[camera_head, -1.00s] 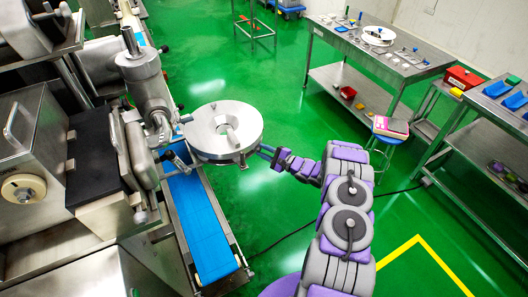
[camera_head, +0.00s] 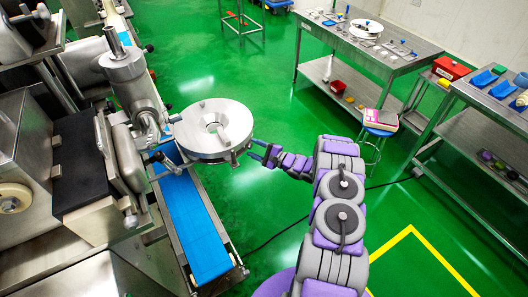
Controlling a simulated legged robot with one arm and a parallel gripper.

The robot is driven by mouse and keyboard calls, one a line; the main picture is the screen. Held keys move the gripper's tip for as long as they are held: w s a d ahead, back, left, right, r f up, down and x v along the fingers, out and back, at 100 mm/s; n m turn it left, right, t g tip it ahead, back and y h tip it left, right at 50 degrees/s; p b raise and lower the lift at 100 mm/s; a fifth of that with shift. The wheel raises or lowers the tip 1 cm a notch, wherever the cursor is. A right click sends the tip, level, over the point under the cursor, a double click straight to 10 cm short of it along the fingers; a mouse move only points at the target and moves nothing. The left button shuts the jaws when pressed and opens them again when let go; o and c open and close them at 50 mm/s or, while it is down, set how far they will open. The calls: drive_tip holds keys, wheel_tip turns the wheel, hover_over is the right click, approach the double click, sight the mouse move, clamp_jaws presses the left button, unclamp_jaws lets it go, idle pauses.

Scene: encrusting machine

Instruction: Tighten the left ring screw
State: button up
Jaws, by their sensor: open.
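The round metal ring (camera_head: 203,139) with a central hole sits beside the upright metal cylinder of the machine, above the blue belt. A small screw-like fitting (camera_head: 234,160) hangs at the ring's lower right edge. Another small handle-like fitting (camera_head: 155,157) shows at its lower left; I cannot tell for sure which is the left ring screw. My gripper (camera_head: 255,150) is open and empty, just right of the ring's edge, with its fingers pointing left toward the lower right fitting. A small gap seems to show between them.
The blue conveyor belt (camera_head: 195,225) runs below the ring. The machine's metal housings fill the left side. A steel table (camera_head: 385,60) with tools stands at the back right, and a stool (camera_head: 377,130) holds a pink-edged item.

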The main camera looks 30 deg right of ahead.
drive_tip(key=p+v, duration=0.1)
drive_tip(key=v, duration=1.6)
drive_tip(key=shift+s+d, duration=0.15)
